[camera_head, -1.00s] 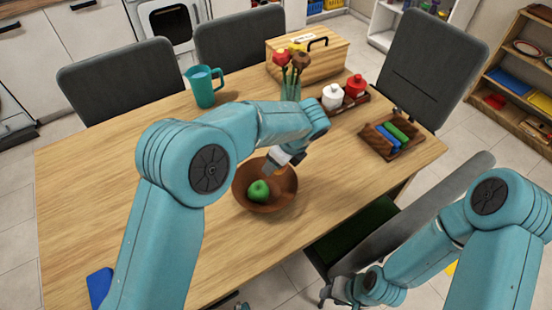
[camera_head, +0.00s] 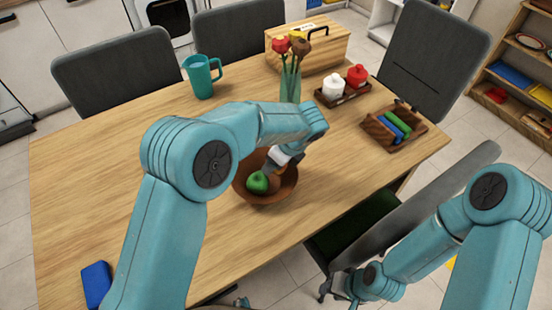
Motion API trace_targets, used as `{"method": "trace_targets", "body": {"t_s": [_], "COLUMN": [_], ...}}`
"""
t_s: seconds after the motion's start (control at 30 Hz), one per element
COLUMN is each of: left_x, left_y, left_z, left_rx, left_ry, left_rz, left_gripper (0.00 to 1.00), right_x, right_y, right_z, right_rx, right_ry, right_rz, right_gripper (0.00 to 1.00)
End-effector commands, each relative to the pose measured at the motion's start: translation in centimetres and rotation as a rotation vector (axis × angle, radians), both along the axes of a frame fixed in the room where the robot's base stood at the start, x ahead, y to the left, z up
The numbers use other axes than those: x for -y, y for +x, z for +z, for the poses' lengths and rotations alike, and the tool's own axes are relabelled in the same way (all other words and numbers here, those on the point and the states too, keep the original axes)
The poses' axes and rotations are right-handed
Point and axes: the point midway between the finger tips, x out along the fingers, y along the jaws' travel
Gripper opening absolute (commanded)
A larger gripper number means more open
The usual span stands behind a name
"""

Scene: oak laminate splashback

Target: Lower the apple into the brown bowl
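A green apple (camera_head: 257,183) sits low inside the brown bowl (camera_head: 285,192), left of the bowl's middle. My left gripper (camera_head: 268,172) reaches down into the bowl from the upper right, with its tip right beside the apple. The tip is small and partly covered by my wrist, so I cannot tell whether its fingers touch or hold the apple. My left forearm hides part of the bowl's far rim. My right gripper (camera_head: 338,292) hangs low by the chair at the table's near right edge, away from the bowl. Its fingers are too small to read.
A teal pitcher (camera_head: 202,78), a vase of flowers (camera_head: 290,85), a wooden bread box (camera_head: 325,48), a tray with white and red jars (camera_head: 344,92) and a wooden holder (camera_head: 390,130) stand farther back. A blue object (camera_head: 97,284) lies front left. The table's left is clear.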

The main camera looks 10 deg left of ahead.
Motion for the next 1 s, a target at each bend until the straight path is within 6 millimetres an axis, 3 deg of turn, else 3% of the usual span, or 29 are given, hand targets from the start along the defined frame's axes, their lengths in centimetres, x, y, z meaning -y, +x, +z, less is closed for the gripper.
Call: {"method": "trace_targets", "body": {"t_s": [1.0], "left_x": [0.0], "left_y": [0.0], "left_z": [-1.0], "left_rx": [0.000], "left_ry": [0.001], "left_rz": [0.000], "left_gripper": [0.16], "right_x": [0.0], "right_y": [0.0], "right_z": [-0.6], "right_rx": [0.000], "right_ry": [0.000], "right_rz": [0.000], "right_gripper": [0.37]}}
